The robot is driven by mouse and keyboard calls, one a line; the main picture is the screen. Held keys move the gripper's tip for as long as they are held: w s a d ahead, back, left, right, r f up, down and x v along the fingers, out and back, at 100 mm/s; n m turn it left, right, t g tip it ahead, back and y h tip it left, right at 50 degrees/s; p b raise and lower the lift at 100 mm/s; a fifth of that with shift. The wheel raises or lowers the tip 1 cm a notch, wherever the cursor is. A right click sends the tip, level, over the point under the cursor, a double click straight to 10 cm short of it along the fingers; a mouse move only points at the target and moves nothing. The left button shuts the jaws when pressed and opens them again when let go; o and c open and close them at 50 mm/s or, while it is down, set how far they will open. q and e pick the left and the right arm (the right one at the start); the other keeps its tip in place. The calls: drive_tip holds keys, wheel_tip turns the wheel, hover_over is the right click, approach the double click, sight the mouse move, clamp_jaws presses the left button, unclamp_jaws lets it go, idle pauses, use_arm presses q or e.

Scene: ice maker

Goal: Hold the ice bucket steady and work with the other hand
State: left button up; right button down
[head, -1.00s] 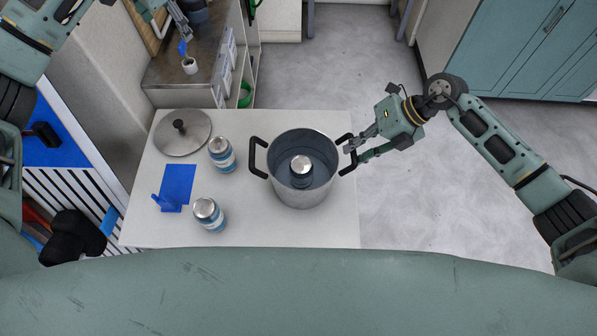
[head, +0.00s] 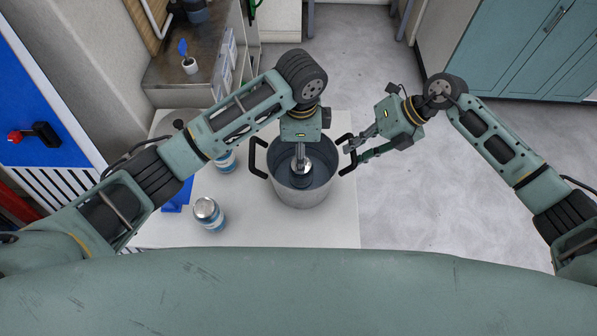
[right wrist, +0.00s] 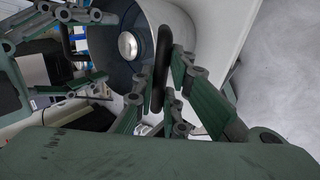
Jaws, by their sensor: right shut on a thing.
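The ice bucket is a metal pot (head: 300,198) with two black handles, standing upright on the white table. It also shows in the right wrist view (right wrist: 105,45). My right gripper (head: 351,156) is shut on its right handle (right wrist: 160,70). A jar with a silver lid (head: 304,167) stands inside the bucket; the lid also shows in the right wrist view (right wrist: 127,45). My left gripper (head: 300,150) points down over the bucket, above the jar.
A silver-lidded jar (head: 209,213) stands on the white table (head: 250,230) left of the bucket. Another jar (head: 227,164), a blue sheet (head: 176,200) and a round lid's knob (head: 179,124) are partly hidden by my left arm.

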use_arm(q)
drive_tip(key=shift+s+d+f, duration=0.15)
drive_tip(key=shift+s+f, duration=0.05)
drive_tip(key=shift+f, duration=0.3)
wheel_tip(320, 180, down, 8)
drive_tip(key=shift+f, duration=0.1)
drive_tip(key=shift+c, duration=0.5)
drive_tip(key=c, duration=1.1)
drive_tip(key=shift+w, duration=0.1)
drive_tip(key=shift+c, duration=0.7)
drive_tip(key=shift+r, duration=0.8)
wheel_tip(320, 180, up, 16)
drive_tip(key=shift+r, duration=0.25)
